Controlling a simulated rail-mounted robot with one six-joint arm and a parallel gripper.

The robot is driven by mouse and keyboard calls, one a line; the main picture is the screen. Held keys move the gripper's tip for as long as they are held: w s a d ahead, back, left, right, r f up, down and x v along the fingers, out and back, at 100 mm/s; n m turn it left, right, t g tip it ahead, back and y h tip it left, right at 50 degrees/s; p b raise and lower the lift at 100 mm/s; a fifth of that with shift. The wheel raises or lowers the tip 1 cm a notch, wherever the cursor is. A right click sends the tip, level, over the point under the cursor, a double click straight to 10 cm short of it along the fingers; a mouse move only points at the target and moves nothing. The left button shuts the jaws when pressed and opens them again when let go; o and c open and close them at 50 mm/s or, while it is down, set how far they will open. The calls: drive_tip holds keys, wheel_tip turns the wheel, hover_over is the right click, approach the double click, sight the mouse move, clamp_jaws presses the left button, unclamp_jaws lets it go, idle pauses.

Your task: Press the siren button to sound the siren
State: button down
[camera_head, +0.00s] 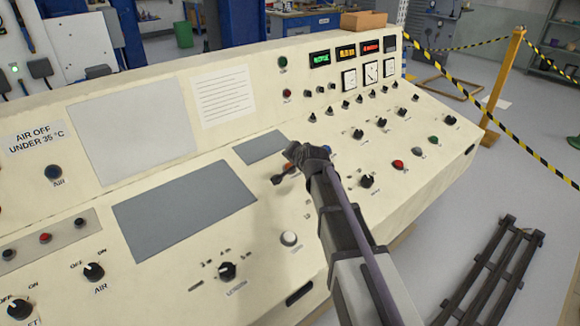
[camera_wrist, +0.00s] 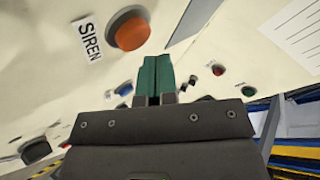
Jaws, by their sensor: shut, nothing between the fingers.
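The siren button is a round orange button (camera_wrist: 130,32) in the wrist view, beside a white label (camera_wrist: 90,41) that reads SIREN. In the head view, a bit of orange, likely the siren button (camera_head: 291,167), shows by the dark end of my arm, which partly hides it. My gripper (camera_wrist: 153,62) has teal fingers, shut together and empty. In the wrist view the fingertips are below and to the right of the button, with pale panel showing between. I cannot tell how high the tips are above the panel.
The cream console (camera_head: 180,240) carries several knobs and buttons. A blue button (camera_wrist: 123,88) and red (camera_wrist: 217,70) and green (camera_wrist: 248,90) ones show around my fingers. A white button (camera_head: 290,238) and grey screen (camera_head: 185,209) lie on the sloped panel. Black-yellow tape (camera_head: 490,134) hangs at right.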

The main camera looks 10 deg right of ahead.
drive_tip(key=shift+f, duration=0.1)
drive_tip(key=shift+w+f+b, duration=0.1)
drive_tip(key=shift+f+b, duration=0.25)
drive_tip(key=shift+b, duration=0.05)
drive_tip(key=shift+w+a+f+b, duration=0.1)
drive_tip(key=shift+f+b, duration=0.35)
idle(0.5)
drive_tip(key=shift+r, duration=0.1)
drive_tip(key=shift+s+r+p, duration=0.2)
drive_tip(key=shift+r+p, duration=0.6)
drive_tip(key=shift+p, duration=0.1)
drive_tip(key=r+p, duration=0.3)
drive_tip(key=s+r+p, duration=0.1)
drive_tip(key=r, duration=0.1)
drive_tip(key=shift+d+p, duration=0.4)
drive_tip(key=shift+f, duration=0.1)
